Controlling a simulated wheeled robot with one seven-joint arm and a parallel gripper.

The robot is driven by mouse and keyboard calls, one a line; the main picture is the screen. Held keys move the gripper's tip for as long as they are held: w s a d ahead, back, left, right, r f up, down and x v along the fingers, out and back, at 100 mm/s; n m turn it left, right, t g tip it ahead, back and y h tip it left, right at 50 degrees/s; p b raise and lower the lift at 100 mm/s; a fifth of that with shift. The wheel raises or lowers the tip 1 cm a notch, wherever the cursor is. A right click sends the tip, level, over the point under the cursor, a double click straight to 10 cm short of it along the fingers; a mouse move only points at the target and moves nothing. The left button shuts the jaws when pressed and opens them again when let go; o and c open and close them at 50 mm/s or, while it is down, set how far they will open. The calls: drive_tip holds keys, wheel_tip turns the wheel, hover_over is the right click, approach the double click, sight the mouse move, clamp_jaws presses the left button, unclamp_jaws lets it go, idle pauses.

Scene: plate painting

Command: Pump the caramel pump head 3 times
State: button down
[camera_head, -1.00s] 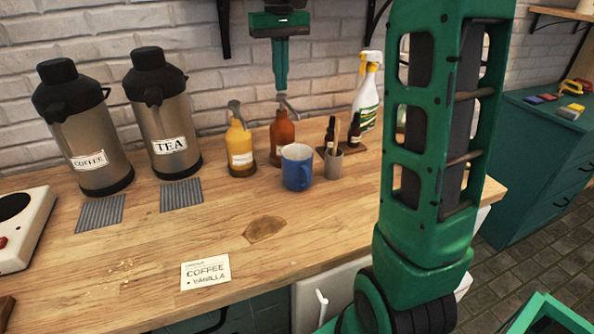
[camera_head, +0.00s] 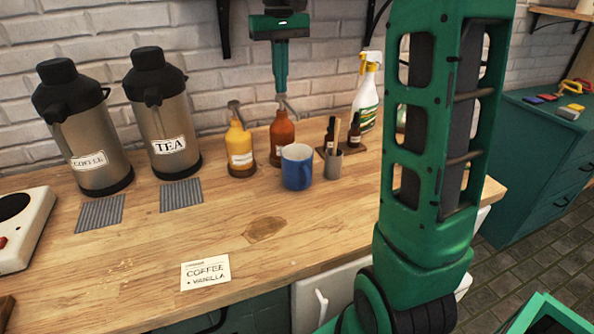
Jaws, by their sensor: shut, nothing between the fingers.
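An amber-orange pump bottle (camera_head: 282,138) stands upright at the back of the counter, its grey pump head (camera_head: 287,104) on top. A yellow pump bottle (camera_head: 239,150) with its own grey pump head (camera_head: 235,109) stands to its left. Their labels are too small to read, so I cannot tell from them which is caramel. My gripper (camera_head: 280,93) points down with its fingers together and empty, right over the amber-orange bottle's pump head. The fingertips are at or very near the head; I cannot tell if they touch.
A blue mug (camera_head: 297,167) stands just in front of the amber-orange bottle. A grey cup (camera_head: 334,164), small dark bottles (camera_head: 354,130) and a spray bottle (camera_head: 367,98) are to the right. COFFEE (camera_head: 88,150) and TEA (camera_head: 165,130) dispensers stand left. The counter's front is mostly clear.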

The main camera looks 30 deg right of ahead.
drive_tip(key=shift+f, duration=1.05)
drive_tip(key=shift+r, duration=1.25)
drive_tip(key=shift+f, duration=0.4)
drive_tip(key=shift+f, duration=0.85)
drive_tip(key=shift+r, duration=1.25)
